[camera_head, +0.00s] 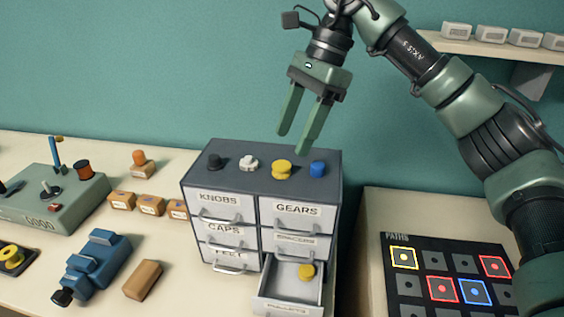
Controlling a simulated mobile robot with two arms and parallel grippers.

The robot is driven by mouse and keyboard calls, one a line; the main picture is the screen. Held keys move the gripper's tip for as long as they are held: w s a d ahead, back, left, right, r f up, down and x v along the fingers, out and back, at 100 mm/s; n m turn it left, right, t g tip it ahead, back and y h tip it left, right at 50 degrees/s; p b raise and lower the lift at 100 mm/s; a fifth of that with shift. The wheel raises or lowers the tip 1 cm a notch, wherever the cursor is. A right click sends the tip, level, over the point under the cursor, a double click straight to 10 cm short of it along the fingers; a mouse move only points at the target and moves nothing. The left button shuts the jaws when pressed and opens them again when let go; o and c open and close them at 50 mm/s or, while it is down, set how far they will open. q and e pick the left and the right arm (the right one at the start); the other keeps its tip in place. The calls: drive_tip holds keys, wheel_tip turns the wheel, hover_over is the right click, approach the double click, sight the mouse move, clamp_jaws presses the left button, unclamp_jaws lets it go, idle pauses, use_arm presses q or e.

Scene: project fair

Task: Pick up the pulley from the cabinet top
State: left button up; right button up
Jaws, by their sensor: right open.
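The yellow pulley (282,170) lies on the dark grey cabinet top (230,176), between a white toothed piece (248,163) and a blue piece (318,169). A black knob-like piece (214,161) stands at the left of the same top. My right gripper (291,141) is open and empty, with its fingers pointing down. In the picture its fingertips are just above the yellow pulley, apart from it. My left gripper is not in view.
The cabinet's lower right drawer (262,290) is pulled open and holds a yellow piece (306,271). A blue device (93,265) and a brown block (142,280) lie left of the cabinet. A black panel (432,262) with coloured squares lies to the right.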

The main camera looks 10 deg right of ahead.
sight(282, 165)
drive_tip(key=x, duration=0.2)
drive_tip(key=p+x, duration=0.1)
drive_tip(key=x, duration=0.1)
drive_tip(key=shift+s+a+f, duration=0.2)
drive_tip(key=shift+s+f, duration=0.05)
drive_tip(key=shift+a+f, duration=0.15)
drive_tip(key=shift+f, duration=0.3)
drive_tip(key=c, duration=1.1)
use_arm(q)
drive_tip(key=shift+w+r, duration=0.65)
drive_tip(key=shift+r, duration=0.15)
use_arm(e)
clamp_jaws()
